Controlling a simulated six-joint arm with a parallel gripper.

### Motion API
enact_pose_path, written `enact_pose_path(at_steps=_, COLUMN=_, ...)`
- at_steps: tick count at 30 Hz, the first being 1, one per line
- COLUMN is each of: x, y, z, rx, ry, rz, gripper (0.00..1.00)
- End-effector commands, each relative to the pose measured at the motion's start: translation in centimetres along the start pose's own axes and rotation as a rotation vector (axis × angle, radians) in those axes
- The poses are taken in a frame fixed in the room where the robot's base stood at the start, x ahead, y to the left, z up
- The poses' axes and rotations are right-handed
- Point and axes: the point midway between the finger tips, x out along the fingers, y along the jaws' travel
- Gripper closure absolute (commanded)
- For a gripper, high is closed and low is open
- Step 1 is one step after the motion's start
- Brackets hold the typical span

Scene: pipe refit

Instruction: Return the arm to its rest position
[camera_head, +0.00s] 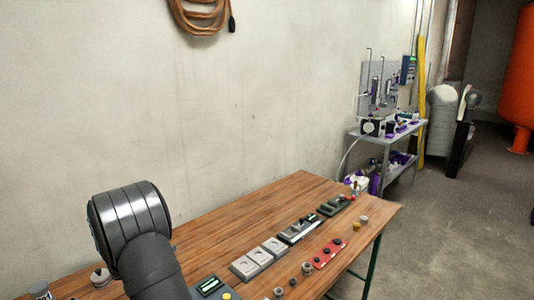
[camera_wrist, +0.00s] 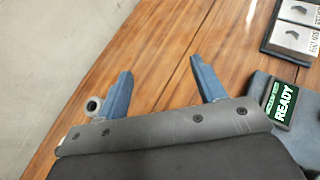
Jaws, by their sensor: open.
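My gripper (camera_wrist: 163,86) shows in the wrist view with its two blue fingers spread wide apart. It is open, with only bare wooden table (camera_wrist: 150,50) seen between the fingers. A small grey ring-shaped fitting (camera_wrist: 93,105) shows just left of the left finger; I cannot tell whether they touch. In the head view, part of my dark arm stands over the near left of the table, and the gripper itself is not seen there.
A device with a green display reading READY (camera_wrist: 284,101) lies right of the fingers. Grey plates (camera_head: 252,262), a red strip (camera_head: 328,253) and small fittings (camera_head: 308,268) line the table's right side. The table's back left is clear. A shelf unit (camera_head: 392,132) stands beyond.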

Motion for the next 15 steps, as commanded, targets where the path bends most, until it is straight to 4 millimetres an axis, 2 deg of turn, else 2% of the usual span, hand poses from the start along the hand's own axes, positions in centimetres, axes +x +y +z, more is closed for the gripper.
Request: enact_pose_path(at_steps=15, x=-6.6, y=-7.2, z=-3.8, rx=0.172, ry=0.0, rz=-0.317, gripper=0.37)
